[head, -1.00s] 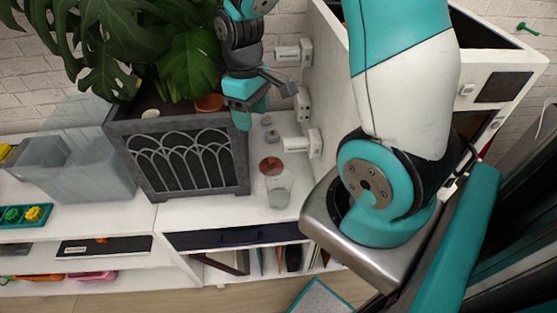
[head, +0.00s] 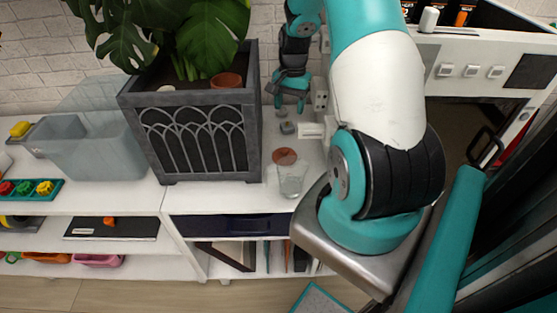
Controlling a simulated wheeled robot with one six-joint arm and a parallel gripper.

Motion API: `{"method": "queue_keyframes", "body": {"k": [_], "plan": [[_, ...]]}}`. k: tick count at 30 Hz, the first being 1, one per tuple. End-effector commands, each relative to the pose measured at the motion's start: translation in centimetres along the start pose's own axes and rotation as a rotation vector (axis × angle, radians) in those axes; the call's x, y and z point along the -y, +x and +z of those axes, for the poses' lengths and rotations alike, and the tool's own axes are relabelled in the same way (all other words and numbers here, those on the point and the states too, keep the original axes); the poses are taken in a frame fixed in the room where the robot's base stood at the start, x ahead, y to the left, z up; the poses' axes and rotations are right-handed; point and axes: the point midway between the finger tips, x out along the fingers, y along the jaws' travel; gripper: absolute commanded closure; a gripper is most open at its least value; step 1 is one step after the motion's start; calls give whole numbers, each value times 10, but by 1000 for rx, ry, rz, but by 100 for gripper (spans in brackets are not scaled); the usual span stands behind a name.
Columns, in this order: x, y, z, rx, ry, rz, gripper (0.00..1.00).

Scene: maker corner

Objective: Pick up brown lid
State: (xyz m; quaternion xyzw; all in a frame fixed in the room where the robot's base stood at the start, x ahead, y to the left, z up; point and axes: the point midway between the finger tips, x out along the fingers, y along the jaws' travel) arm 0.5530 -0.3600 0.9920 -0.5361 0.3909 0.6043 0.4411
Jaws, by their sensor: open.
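A round, flat brown lid (head: 285,156) lies on the white shelf top, right of the grey planter, just behind a clear glass (head: 291,179). My gripper (head: 289,101) is open, with teal fingers pointing down. It is farther back than the lid, near the wall and beside the planter's right side, and does not touch the lid. Nothing shows between its fingers.
The grey planter (head: 205,137) with a large leafy plant and a terracotta-coloured pot (head: 226,80) stands left of the lid. Small grey pieces (head: 287,127) lie behind it. White fittings (head: 311,130) stick out on the right. A translucent bin (head: 92,145) stands far left.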

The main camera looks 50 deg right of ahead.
Motion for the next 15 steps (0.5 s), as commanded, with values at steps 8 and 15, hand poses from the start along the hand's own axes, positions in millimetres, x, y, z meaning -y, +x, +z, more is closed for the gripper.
{"method": "queue_keyframes", "body": {"k": [8,15], "plan": [[0,59,3,7,0,4,42],[0,102,2,4,-2,2,42]]}}
